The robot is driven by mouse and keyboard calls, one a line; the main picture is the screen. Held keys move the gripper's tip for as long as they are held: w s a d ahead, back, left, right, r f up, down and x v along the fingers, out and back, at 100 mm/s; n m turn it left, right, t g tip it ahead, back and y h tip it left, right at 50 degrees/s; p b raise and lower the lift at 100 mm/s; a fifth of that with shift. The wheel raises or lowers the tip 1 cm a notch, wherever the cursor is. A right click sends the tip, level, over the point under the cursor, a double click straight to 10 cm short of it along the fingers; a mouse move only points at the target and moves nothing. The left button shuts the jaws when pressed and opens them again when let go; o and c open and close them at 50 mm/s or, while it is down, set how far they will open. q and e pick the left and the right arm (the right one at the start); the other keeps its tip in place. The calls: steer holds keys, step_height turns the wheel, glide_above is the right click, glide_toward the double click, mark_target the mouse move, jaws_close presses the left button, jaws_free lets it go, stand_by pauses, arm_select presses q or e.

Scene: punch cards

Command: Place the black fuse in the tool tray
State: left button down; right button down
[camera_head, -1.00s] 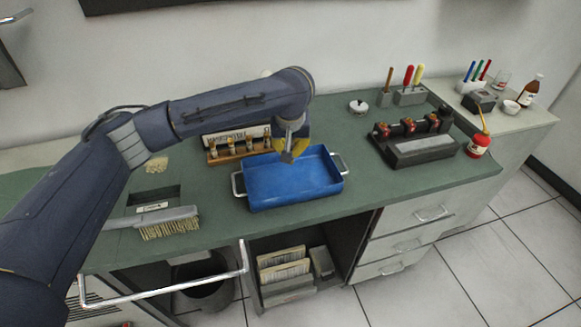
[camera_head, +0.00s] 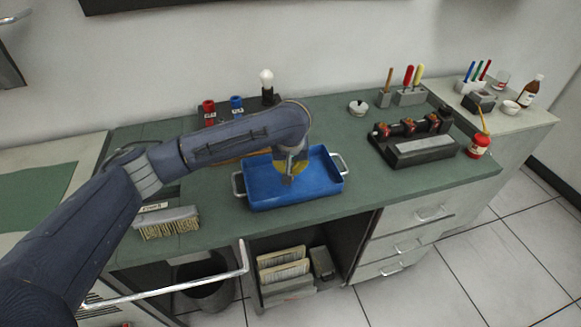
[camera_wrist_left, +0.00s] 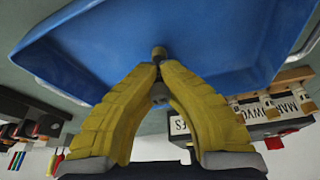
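The blue tool tray (camera_head: 262,190) with metal side handles sits on the green bench; its blue inside also fills much of the left wrist view (camera_wrist_left: 215,35). My left gripper (camera_head: 287,180) is over the tray, fingers pointing down. In the left wrist view its yellow fingers (camera_wrist_left: 158,64) meet at the tips on a small dark, brass-toned cylinder, seen end-on, which looks like the fuse (camera_wrist_left: 158,52). Its full length and colour are hard to tell. My right gripper is not in view.
A labelled wooden rack (camera_wrist_left: 290,100) with several fuses stands behind the tray, mostly hidden by my arm in the head view. A black fixture (camera_head: 413,140) and a red bottle (camera_head: 478,146) stand at right. Bench between tray and fixture is clear.

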arm_select(q)
steer(key=shift+f, duration=0.2)
steer(key=c, duration=1.6)
jaws_free()
steer(key=shift+r, duration=0.15)
steer(key=shift+r, duration=0.3)
steer(key=v, duration=1.1)
steer(key=shift+r, duration=0.25)
steer(key=shift+s, duration=0.1)
